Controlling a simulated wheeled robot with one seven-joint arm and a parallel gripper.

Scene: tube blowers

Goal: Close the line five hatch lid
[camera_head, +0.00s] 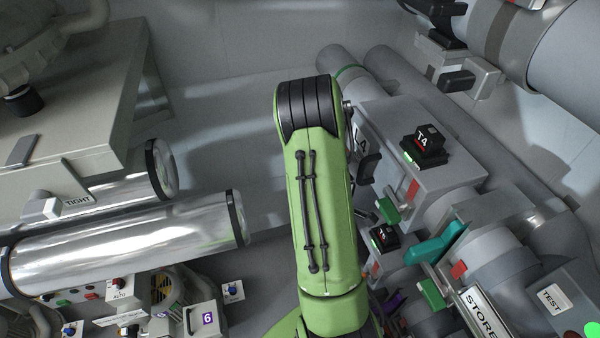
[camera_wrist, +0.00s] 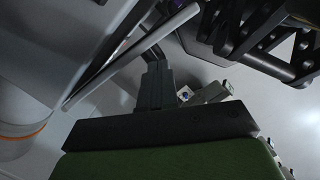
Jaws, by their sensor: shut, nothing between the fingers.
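My gripper (camera_wrist: 155,88) shows in the wrist view with its dark fingers together and nothing between them. A thin grey plate (camera_wrist: 128,58), seen nearly edge-on, slants just beyond and left of the fingertips. It may be the hatch lid, but no label on it shows. I cannot tell whether the fingers touch it. In the head view my green arm stands in the middle and hides my gripper. No line five marking is readable there, so I cannot pick out the line five hatch for certain.
A grey housing with a black T4 block (camera_head: 424,146) stands right of my arm. Shiny tubes (camera_head: 120,250) lie at left. A dark lattice structure (camera_wrist: 265,35) fills the wrist view's upper right.

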